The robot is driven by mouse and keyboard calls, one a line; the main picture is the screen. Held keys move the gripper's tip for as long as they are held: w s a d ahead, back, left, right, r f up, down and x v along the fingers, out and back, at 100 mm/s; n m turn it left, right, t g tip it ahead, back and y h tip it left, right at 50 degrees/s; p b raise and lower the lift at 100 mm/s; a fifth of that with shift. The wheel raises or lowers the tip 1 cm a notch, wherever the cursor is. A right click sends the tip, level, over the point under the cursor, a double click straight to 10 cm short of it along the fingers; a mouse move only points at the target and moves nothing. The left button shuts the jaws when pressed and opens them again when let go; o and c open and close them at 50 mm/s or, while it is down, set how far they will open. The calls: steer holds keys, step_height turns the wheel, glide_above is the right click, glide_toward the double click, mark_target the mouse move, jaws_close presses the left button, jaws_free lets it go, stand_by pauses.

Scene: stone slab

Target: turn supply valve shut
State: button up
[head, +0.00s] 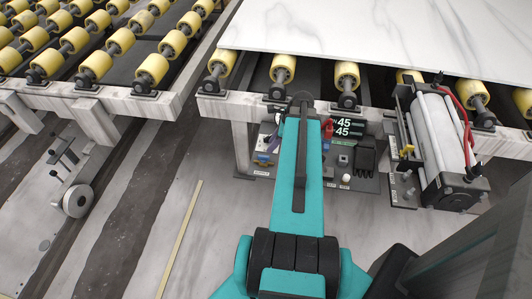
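A small panel (357,183) with switches, knobs and a display reading 45 over 45 (345,127) sits under the front of the roller table. A red part (327,133) stands at the display's left edge. A small yellow lever-like part (407,150) stands beside the white cylinder unit (440,140) at the right. I cannot tell which of these, if any, is the supply valve. My teal arm reaches over the panel and covers its middle.
A white marble slab (370,30) lies on yellow rollers (283,68) above the panel. Another roller table (100,62) stands at the left, past a gap. A metal fixture with a round wheel (78,200) is at the lower left.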

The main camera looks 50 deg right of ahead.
mark_target(265, 156)
steer(key=shift+p+x, duration=0.55)
steer(key=shift+x, duration=3.7)
jaws_close()
steer(key=shift+w+d, duration=0.1)
steer(key=shift+d, duration=0.1)
steer(key=shift+a+r, duration=0.1)
